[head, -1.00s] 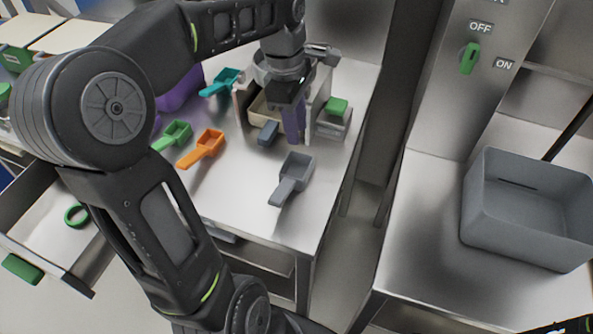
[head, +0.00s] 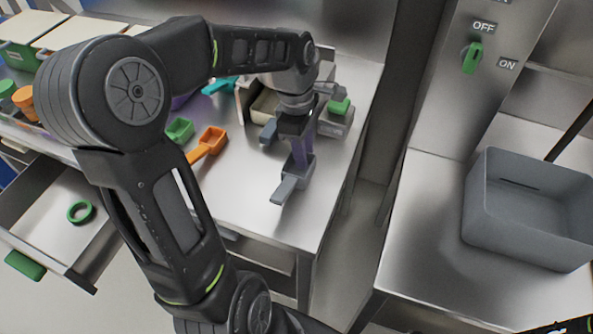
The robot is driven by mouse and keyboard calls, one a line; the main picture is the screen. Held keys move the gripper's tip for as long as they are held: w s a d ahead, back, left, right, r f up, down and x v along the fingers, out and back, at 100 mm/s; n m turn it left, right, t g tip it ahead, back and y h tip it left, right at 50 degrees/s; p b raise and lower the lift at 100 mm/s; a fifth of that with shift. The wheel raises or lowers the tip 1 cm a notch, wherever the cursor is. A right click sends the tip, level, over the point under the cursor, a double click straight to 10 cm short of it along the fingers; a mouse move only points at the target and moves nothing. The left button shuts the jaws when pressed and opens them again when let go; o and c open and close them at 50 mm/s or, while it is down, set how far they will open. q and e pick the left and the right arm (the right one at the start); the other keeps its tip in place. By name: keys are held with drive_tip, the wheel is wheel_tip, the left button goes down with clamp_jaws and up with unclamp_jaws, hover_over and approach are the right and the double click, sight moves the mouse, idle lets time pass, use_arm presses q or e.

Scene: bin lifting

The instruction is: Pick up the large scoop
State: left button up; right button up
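The grey scoop (head: 284,191), which looks the largest, lies on the metal table, its handle toward the front edge. My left gripper (head: 299,164) points down at the cup end of this scoop and hides part of the cup. I cannot tell whether the fingers touch it or how far apart they are. An orange scoop (head: 211,139), a green scoop (head: 180,130) and a partly hidden teal scoop (head: 217,86) lie farther left.
A beige box (head: 264,105) and a small container with a green top (head: 338,107) stand behind the gripper. An open drawer (head: 98,238) with a green ring is at lower left. A grey bin (head: 524,226) stands on the right counter, across a gap.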

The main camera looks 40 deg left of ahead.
use_arm(q)
drive_tip(key=shift+f, duration=0.1)
drive_tip(key=shift+c, duration=0.6)
clamp_jaws()
idle(1.1)
